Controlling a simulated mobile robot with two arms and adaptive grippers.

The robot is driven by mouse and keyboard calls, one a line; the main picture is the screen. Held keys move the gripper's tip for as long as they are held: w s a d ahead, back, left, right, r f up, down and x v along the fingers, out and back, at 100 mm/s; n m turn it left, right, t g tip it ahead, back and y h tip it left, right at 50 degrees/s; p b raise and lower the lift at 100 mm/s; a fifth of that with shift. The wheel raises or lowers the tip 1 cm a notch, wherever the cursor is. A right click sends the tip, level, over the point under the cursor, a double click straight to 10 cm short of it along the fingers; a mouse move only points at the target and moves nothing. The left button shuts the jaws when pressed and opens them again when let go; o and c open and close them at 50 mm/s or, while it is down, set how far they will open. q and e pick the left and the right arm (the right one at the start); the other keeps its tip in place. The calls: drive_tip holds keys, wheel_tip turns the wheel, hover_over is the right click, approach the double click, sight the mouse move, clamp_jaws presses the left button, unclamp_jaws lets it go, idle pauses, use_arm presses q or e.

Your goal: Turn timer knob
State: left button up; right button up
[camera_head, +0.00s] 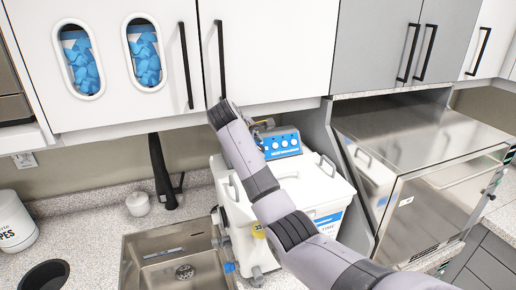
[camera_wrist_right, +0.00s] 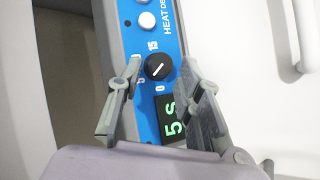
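The timer knob (camera_wrist_right: 158,67) is a small black dial with a white pointer line, on a blue control panel (camera_wrist_right: 146,125) with printed numbers around it. A green-lit display (camera_wrist_right: 171,118) beside it reads "5s", turned sideways. My right gripper (camera_wrist_right: 160,64) is open, one fingertip on each side of the knob, with small gaps visible. In the head view my right arm reaches to the blue panel (camera_head: 282,145) on top of a white machine (camera_head: 320,190); the gripper (camera_head: 264,124) is small there, and the knob cannot be made out. My left gripper is not in view.
Wall cabinets (camera_head: 265,50) hang just above my right wrist. A steel-fronted autoclave (camera_head: 440,200) stands right of the white machine. A sink (camera_head: 180,262) lies to the left, with a small white lidded pot (camera_head: 138,204) and a wipes tub (camera_head: 14,222) on the counter.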

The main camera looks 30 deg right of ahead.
drive_tip(key=v, duration=1)
drive_tip(key=shift+a, duration=0.2)
drive_tip(key=shift+o, duration=0.2)
drive_tip(key=shift+s, duration=0.1)
